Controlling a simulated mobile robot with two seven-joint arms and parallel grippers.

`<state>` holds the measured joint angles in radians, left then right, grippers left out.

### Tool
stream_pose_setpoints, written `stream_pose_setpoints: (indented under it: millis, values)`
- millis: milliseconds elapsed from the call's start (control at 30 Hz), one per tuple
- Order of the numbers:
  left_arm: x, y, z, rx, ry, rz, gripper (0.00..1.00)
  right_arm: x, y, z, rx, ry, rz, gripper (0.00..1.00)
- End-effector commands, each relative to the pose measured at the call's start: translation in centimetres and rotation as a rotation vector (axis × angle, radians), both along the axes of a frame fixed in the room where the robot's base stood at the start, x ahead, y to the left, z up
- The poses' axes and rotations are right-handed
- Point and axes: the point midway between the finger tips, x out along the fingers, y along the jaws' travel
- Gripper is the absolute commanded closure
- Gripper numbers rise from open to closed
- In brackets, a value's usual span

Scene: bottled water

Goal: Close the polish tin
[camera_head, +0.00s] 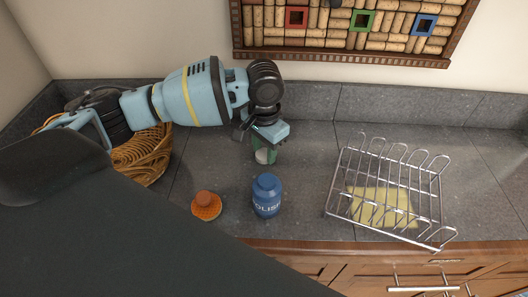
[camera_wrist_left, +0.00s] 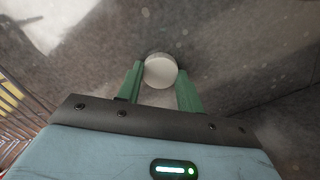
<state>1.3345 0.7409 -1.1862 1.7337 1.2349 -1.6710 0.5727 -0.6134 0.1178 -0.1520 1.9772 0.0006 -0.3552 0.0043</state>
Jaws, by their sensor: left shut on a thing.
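The blue polish tin (camera_head: 267,199) stands upright on the grey counter near its front edge, with white lettering on its side. Its narrower top is blue, and I cannot tell whether it is open. My left gripper (camera_head: 264,150) is behind the tin and apart from it, with its green fingers pointing down. It is shut on a white round piece (camera_head: 262,156), which also shows between the fingertips in the left wrist view (camera_wrist_left: 160,71). I cannot tell for sure whether this piece is a lid. My right gripper is not in view.
An orange container (camera_head: 206,206) stands just left of the tin. A wire rack (camera_head: 436,185) with a yellow cloth-like sheet (camera_head: 378,205) is at the right. Bare counter lies between the tin and the rack.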

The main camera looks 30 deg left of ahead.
Motion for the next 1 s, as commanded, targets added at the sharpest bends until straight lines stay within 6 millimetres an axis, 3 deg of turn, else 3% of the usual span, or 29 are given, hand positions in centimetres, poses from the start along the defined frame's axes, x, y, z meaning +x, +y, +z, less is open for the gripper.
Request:
stream_pose_setpoints:
  millis: [167,600,1000]
  values:
    - [0.1,0.0,1.2,-0.002,-0.003,0.0,0.84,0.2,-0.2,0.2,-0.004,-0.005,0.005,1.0]
    - [0.1,-0.1,8.8,-0.002,-0.003,0.0,0.84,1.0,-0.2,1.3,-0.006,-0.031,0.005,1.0]
    - [0.0,0.0,10.0,-0.001,0.001,0.0,0.84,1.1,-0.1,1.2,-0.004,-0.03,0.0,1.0]
